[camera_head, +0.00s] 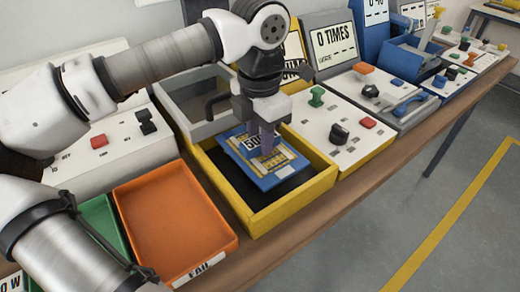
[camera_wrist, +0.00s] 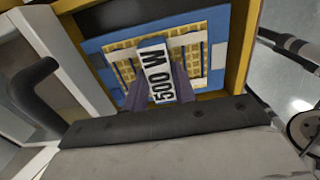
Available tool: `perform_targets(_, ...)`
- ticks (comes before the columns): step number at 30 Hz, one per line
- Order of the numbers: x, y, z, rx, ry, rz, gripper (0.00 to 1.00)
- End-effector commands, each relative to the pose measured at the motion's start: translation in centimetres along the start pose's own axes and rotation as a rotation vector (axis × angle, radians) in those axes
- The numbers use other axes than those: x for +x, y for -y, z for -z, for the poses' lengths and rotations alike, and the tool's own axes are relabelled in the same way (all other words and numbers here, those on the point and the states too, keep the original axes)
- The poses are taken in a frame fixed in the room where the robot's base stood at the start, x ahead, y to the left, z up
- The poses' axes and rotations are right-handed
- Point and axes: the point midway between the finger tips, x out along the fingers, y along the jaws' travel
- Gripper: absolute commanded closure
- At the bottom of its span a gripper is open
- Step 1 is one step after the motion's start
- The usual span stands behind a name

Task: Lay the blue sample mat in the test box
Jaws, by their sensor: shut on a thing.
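The blue sample mat (camera_head: 277,180) is a flat blue plate with a yellow grid and a white label starting with "500". My gripper (camera_head: 262,146) points down over its middle and is shut on it. In the wrist view, my gripper (camera_wrist: 160,88) has its two purplish fingers on either side of the label, above the mat (camera_wrist: 102,62). The mat is over the open yellow box (camera_head: 305,203), within its rim in the head view. The box's dark floor shows around it. Whether the mat touches the floor, I cannot tell. The box rim also shows in the wrist view (camera_wrist: 243,50).
An orange tray (camera_head: 172,225) and a green tray (camera_head: 105,228) stand to the left. A white control panel (camera_head: 345,115) is close on the right. The wooden table's front edge (camera_head: 330,215) is clear.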

Motion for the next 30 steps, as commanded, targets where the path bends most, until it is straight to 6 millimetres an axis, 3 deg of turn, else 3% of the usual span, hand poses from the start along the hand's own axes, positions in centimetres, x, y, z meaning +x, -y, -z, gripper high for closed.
perform_targets(9,3.9,0.1,0.0,0.001,0.0,0.001,1.0)
perform_targets(20,4.4,0.0,0.0,0.001,0.0,0.0,1.0)
perform_targets(21,4.2,0.0,0.0,0.001,0.0,0.0,0.68)
perform_targets(25,4.2,0.0,0.0,0.001,0.0,0.0,0.51)
perform_targets(30,4.2,0.0,0.0,0.001,0.0,0.0,0.51)
